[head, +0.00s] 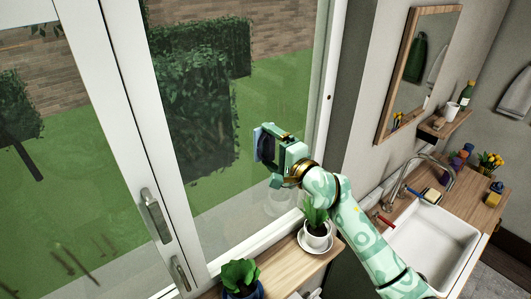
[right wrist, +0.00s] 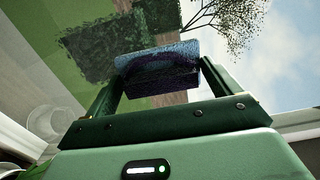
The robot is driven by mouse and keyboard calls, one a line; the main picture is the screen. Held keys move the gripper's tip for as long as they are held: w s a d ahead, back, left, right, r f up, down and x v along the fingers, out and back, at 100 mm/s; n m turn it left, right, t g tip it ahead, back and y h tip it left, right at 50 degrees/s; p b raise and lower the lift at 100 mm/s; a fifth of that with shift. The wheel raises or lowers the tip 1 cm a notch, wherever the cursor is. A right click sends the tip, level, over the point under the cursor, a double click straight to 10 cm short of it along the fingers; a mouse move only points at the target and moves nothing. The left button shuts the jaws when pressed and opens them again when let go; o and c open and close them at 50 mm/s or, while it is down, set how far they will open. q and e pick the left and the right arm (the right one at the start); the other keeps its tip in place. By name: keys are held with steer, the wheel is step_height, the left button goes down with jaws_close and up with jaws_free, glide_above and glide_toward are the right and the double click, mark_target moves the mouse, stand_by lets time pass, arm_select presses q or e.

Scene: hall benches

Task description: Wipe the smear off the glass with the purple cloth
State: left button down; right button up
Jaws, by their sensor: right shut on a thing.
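My right gripper (head: 268,147) is raised in front of the right window pane (head: 225,200). It is shut on the purple cloth, a folded blue-purple pad (right wrist: 158,72) between the two dark fingers in the right wrist view. The cloth faces the glass; I cannot tell whether it touches. Several dark brown streaks (head: 66,264) show low on the left pane (head: 60,215); I cannot tell for sure that they are the smear. No clear smear shows around the cloth. My left gripper is not in view.
A potted plant on a white saucer (head: 316,245) stands on the wooden sill below my right arm. Another plant in a blue pot (head: 241,279) is to its left. Window handles (head: 155,215) stick out at the middle frame. A sink (head: 434,250) and mirror (head: 418,70) are at right.

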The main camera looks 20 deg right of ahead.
mark_target(292, 128)
steer(key=shift+w+d+f+b, duration=0.1)
steer(key=shift+w+d+b, duration=0.15)
steer(key=shift+d, duration=0.25)
steer(key=shift+w+d+f+b, duration=0.1)
steer(key=shift+d+b, duration=0.15)
steer(key=shift+d, duration=0.2)
steer(key=w+d+b, duration=0.1)
steer(key=d+b, duration=0.3)
steer(key=d, duration=0.1)
steer(key=w+d+b, duration=0.1)
steer(key=d+b, duration=0.1)
steer(key=shift+w+d+b, duration=0.15)
steer(key=shift+w+b, duration=0.15)
steer(key=shift+b, duration=0.05)
steer(key=shift+w+d, duration=0.15)
steer(key=shift+d, duration=0.3)
steer(key=shift+r, duration=0.2)
